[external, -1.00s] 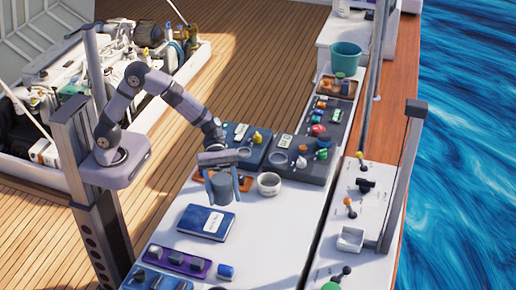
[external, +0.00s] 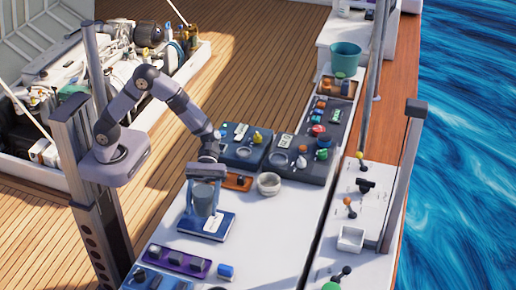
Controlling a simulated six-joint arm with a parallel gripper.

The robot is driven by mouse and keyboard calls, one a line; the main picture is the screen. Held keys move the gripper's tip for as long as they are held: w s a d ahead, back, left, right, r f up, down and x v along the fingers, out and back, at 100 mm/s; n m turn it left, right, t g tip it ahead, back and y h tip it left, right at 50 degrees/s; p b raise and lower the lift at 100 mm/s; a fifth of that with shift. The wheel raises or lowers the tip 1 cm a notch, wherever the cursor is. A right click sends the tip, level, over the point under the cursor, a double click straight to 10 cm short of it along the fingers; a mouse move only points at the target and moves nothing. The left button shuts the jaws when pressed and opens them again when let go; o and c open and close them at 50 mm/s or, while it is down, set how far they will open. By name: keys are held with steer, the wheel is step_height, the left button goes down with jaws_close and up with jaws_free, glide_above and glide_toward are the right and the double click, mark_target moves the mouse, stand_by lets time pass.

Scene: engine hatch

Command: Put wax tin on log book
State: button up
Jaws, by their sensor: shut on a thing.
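The log book (external: 205,230) is a dark blue book with a white label, lying flat on the white bench. My gripper (external: 203,207) is over the far part of the book and points down. It is shut on the wax tin (external: 204,195), a grey-blue round tin held upright between the fingers. The tin and fingers hide part of the book's far side. I cannot tell whether the tin's underside touches the cover or hangs just above it.
A white round bowl (external: 269,184) stands right of the gripper, near an orange tray (external: 237,182). A purple strip (external: 180,262) and a blue cylinder (external: 225,271) lie in front. The bench right of the book is clear.

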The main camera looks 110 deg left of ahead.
mark_target(203, 216)
steer(key=shift+f+p, duration=0.55)
steer(key=shift+f, duration=1.65)
steer(key=shift+f, duration=0.15)
steer(key=o, duration=1.3)
steer(key=shift+o, duration=0.2)
steer(key=shift+a, duration=0.3)
steer(key=b+v, duration=0.4)
steer(key=v, duration=0.7)
steer(key=shift+s+a+r, duration=0.15)
steer(key=shift+a+r, duration=0.1)
